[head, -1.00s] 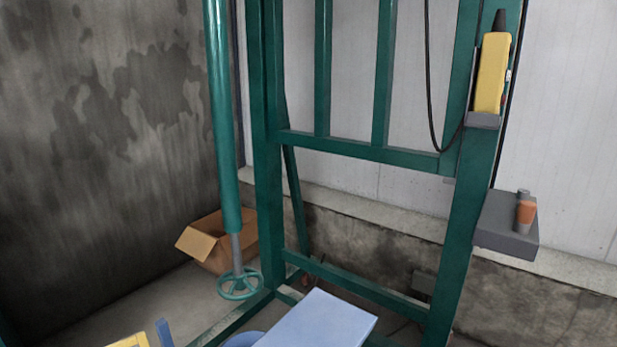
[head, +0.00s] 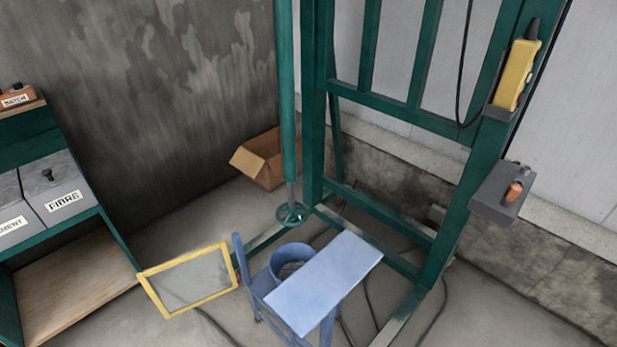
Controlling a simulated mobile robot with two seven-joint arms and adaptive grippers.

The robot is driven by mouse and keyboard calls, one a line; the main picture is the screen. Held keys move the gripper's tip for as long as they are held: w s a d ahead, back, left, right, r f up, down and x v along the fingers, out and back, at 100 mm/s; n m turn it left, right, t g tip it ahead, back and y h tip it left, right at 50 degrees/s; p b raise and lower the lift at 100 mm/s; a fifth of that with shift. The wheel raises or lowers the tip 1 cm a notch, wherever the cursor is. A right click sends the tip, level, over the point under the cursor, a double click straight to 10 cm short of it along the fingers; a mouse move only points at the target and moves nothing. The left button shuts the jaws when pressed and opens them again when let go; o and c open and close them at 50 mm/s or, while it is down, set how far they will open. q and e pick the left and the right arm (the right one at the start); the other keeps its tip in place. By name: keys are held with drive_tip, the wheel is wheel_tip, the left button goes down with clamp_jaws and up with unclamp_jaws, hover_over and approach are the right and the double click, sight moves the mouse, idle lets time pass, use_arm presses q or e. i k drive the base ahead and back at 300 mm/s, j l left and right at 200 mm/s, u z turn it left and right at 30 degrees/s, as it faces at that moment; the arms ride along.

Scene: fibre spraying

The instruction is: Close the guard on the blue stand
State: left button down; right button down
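The blue stand (head: 325,285) is in the lower middle of the head view, with a flat light-blue top and a round blue bucket-like part (head: 292,258) beside it. The guard (head: 188,279), a yellow frame with a see-through panel, sticks out to the left of the stand. It is swung away from the stand's blue upright (head: 241,262), so it stands open. Neither of my grippers shows in the head view.
A green frame (head: 313,110) stands behind the blue stand, with a yellow pendant control (head: 515,75) on its right post. A green rack with a fibre bin (head: 58,188) is at the left. Cables lie on the floor. Floor shows between rack and guard.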

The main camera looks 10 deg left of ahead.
sight(144, 276)
drive_tip(key=i+j+u, duration=0.1)
drive_tip(key=j+u, duration=0.35)
drive_tip(key=j, duration=4.35)
